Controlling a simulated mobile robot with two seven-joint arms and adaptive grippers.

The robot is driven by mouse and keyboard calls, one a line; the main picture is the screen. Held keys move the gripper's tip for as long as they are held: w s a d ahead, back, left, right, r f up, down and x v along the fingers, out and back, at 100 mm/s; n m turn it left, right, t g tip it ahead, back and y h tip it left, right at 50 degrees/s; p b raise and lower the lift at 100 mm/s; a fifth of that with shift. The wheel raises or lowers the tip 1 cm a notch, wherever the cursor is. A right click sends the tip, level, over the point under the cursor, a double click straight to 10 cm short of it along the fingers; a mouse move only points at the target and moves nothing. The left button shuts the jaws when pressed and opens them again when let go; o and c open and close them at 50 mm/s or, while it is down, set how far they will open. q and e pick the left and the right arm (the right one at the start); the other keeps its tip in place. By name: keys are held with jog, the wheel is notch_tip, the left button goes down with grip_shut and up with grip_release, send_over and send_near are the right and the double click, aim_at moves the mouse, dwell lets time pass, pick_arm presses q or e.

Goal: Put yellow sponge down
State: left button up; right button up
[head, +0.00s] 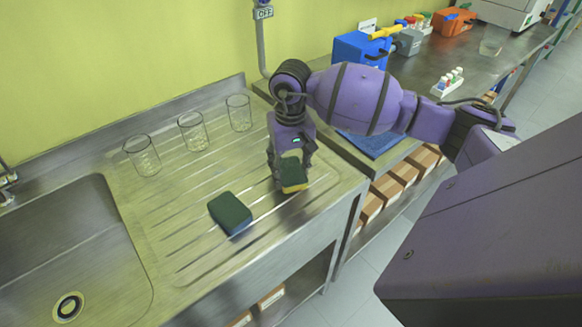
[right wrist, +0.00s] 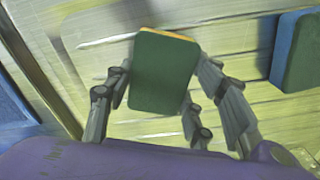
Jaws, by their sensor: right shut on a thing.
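The yellow sponge (head: 294,176) with a dark green top is in my right gripper (head: 291,172), low over the right part of the ribbed steel drainboard. In the right wrist view the sponge (right wrist: 164,74) shows its green face, with a thin yellow edge at the top, and sits between the fingers of my right gripper (right wrist: 165,90). The gripper is shut on it. I cannot tell whether the sponge touches the drainboard. My left gripper is not in view.
A second sponge, dark green with a blue side (head: 230,213), lies on the drainboard (head: 190,240) to the left. Three glass beakers (head: 192,131) stand along the back. The sink (head: 70,250) is at the left. A blue box (head: 360,52) stands on the right bench.

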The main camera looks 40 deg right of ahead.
jog(key=shift+f, duration=0.15)
jog(key=o, duration=0.6)
jog(key=shift+f, duration=0.15)
jog(key=shift+c, duration=0.2)
jog(key=o, duration=0.4)
jog(key=shift+o, duration=0.2)
